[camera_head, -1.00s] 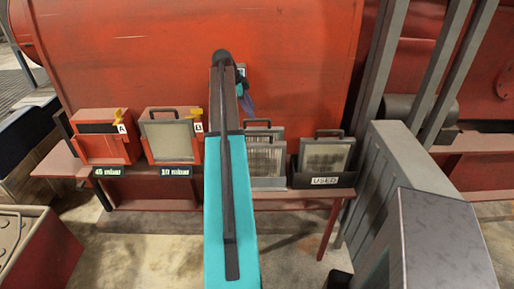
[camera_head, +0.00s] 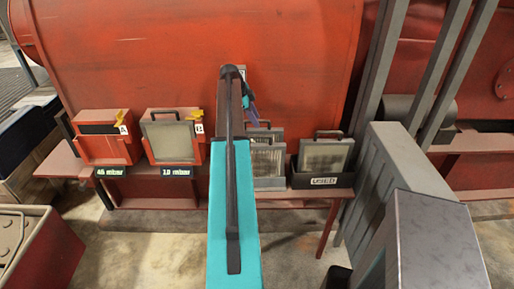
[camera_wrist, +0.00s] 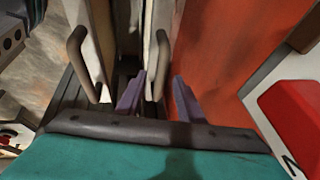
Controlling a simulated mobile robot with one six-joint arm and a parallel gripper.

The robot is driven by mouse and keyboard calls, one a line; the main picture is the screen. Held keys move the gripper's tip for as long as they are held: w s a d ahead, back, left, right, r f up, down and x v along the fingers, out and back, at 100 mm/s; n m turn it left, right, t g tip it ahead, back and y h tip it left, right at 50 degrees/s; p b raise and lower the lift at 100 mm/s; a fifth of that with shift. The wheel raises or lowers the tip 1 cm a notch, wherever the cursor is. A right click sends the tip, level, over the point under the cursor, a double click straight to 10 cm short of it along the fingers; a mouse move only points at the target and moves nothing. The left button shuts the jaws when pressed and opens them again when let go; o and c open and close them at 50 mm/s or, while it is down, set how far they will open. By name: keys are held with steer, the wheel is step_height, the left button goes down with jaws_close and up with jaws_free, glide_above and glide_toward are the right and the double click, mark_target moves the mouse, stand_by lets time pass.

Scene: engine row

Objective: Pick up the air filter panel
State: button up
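Framed filter panels with dark loop handles stand in a grey rack (camera_head: 270,182) on the bench, partly hidden by my arm in the head view. In the wrist view, one panel's handle (camera_wrist: 81,60) is at the left, and a second handle (camera_wrist: 163,62) is nearer the middle. My gripper (camera_wrist: 159,78) has purple fingers, spread apart, with the second handle appearing between them; I cannot tell whether they touch it. In the head view my gripper (camera_head: 251,108) is just above the rack. Another panel (camera_head: 325,153) stands in the box marked USED (camera_head: 322,181).
Red housing A (camera_head: 104,150) has a dark opening at its top; red housing B (camera_head: 191,156) holds a pale panel (camera_head: 169,141) with a handle. A large red engine body (camera_head: 190,50) rises close behind. Grey posts (camera_head: 440,70) stand at the right.

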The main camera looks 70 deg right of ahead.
stand_by(0.4)
jaws_close()
steer(key=shift+r, duration=0.1)
stand_by(1.2)
